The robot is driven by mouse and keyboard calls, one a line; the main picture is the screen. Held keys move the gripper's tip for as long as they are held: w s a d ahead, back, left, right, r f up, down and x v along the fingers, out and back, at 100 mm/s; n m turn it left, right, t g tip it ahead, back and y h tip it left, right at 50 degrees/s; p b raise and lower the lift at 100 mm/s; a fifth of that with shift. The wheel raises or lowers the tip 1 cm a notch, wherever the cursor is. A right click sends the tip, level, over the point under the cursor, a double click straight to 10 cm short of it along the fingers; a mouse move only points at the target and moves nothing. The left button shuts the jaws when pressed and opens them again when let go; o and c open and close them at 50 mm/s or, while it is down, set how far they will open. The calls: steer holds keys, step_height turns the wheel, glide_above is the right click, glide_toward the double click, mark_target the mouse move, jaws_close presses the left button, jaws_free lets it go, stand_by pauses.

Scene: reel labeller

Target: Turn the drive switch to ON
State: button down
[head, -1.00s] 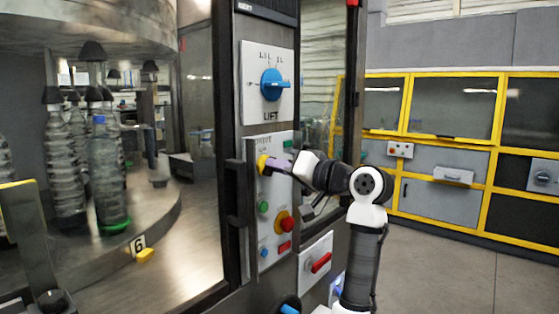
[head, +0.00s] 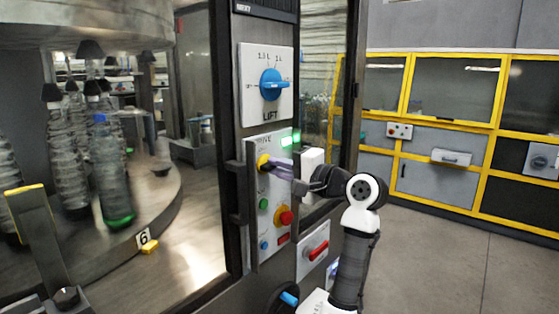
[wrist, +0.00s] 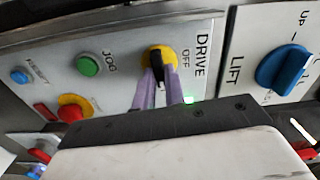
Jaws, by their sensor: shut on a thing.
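The drive switch (head: 262,161) is a yellow round collar with a black knob on the grey control panel. In the wrist view the switch (wrist: 155,52) sits by the words DRIVE and OFF, and its black knob is between the purple fingers. My gripper (head: 270,164) reaches in from the right and is shut on the knob; its fingertips also show in the wrist view (wrist: 158,78). The fingers hide part of the knob and label. A green lamp (head: 289,140) above the switch is lit.
A blue LIFT knob (head: 272,85) is above. A green JOG button (head: 263,204), a red button (head: 284,217) on yellow and a blue button (head: 264,245) are below. A black handle bar (head: 236,185) stands left of the panel. A red-handled switch (head: 318,250) is lower right.

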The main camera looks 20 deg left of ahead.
steer(key=shift+m+p, duration=0.3)
steer(key=shift+m, duration=0.3)
steer(key=c, duration=1.5)
jaws_free()
steer(key=shift+o, duration=0.2)
steer(key=b+v, duration=0.4)
steer(key=v, duration=1)
steer(key=shift+a, duration=0.1)
